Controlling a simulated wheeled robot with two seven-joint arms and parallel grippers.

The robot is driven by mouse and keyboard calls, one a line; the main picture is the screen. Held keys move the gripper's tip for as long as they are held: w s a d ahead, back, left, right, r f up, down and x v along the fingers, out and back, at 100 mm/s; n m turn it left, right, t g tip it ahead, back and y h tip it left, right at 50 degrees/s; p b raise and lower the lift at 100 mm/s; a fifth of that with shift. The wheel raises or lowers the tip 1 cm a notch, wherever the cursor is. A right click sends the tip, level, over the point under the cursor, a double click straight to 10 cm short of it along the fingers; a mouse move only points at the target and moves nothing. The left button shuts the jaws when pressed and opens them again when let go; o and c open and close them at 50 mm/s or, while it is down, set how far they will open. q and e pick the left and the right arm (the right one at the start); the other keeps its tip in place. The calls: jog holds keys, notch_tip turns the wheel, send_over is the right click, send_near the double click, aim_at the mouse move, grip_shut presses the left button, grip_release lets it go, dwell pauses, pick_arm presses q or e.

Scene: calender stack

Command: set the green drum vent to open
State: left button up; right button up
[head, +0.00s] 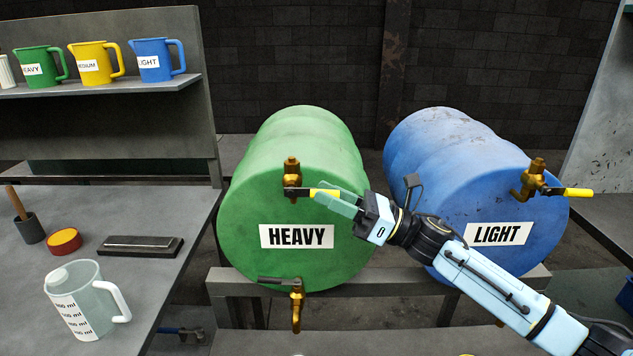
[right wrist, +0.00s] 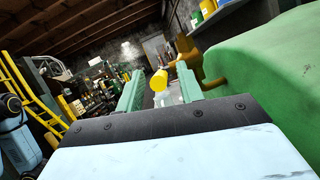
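The green drum (head: 290,155) labelled HEAVY lies on its side on a stand. Its brass vent (head: 292,178) is at the top of the front face, and the vent's yellow-tipped handle (head: 324,192) points right, about level. My right gripper (head: 335,201) is at the handle's yellow end. In the right wrist view the gripper (right wrist: 158,92) is open, and the yellow handle tip (right wrist: 158,80) shows between its two green fingers with gaps on both sides. The brass vent body (right wrist: 210,78) is to the right there. My left gripper is not in view.
A brass tap (head: 297,302) with a dark handle is low on the green drum. The blue drum (head: 450,150) labelled LIGHT is to the right, with its own yellow-handled vent (head: 535,178). A clear jug (head: 95,295) stands on the left bench; coloured jugs line a shelf (head: 110,88).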

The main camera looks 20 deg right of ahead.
aim_at(316, 189)
jog(key=shift+x, duration=1.5)
grip_shut()
